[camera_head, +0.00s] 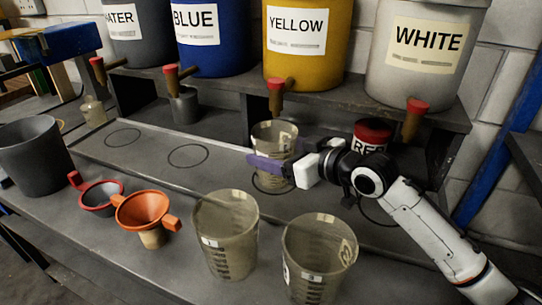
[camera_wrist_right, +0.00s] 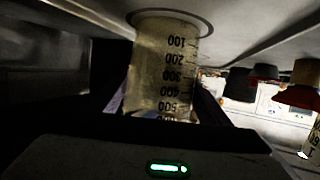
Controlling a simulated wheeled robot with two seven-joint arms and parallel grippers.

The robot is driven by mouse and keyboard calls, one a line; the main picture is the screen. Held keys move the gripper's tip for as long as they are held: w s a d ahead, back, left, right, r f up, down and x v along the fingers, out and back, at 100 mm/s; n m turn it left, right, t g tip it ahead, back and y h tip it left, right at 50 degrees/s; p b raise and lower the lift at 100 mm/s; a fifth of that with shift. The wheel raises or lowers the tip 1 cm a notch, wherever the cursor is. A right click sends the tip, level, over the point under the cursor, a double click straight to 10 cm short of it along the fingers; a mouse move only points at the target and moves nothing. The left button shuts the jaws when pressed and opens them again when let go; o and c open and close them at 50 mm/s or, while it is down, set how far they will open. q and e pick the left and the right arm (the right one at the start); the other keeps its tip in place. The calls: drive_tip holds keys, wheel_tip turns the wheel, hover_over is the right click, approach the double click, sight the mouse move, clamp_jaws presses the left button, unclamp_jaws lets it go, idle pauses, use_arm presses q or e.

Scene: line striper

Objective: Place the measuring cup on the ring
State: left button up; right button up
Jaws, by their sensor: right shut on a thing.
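A translucent measuring cup (camera_head: 275,138) with dark markings is in my right gripper (camera_head: 276,166), below the yellow container's tap. The jaws are shut on the cup's side. A dark ring (camera_head: 258,186) on the grey board shows around the cup's base. In the right wrist view the picture is upside down: the cup (camera_wrist_right: 163,65) shows its scale, and its base lies inside the ring (camera_wrist_right: 208,22). I cannot tell whether the base touches the board. Two more measuring cups (camera_head: 225,235) (camera_head: 320,257) stand upright in front. My left gripper is not in view.
Labelled containers, blue (camera_head: 210,35), yellow (camera_head: 305,45) and white (camera_head: 425,50), stand on a shelf with red-handled taps. A red tin (camera_head: 372,137) is behind my right arm. Orange funnel (camera_head: 145,210), red-rimmed strainer (camera_head: 97,200) and grey bucket (camera_head: 35,155) stand left. Two rings (camera_head: 123,137) (camera_head: 188,155) are empty.

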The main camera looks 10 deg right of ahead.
drive_tip(key=shift+s+r, duration=0.15)
drive_tip(key=shift+s, duration=0.1)
drive_tip(key=shift+w, duration=0.1)
drive_tip(key=o, duration=0.7)
drive_tip(key=shift+f, duration=0.2)
drive_tip(key=o, duration=0.3)
drive_tip(key=shift+o, duration=0.2)
drive_tip(key=shift+r, duration=0.2)
drive_tip(key=shift+s+d+r+p, duration=0.15)
drive_tip(key=shift+s+d+p, duration=0.15)
drive_tip(key=shift+p, duration=0.2)
drive_tip(key=p+v, duration=0.5)
drive_tip(key=v, duration=0.6)
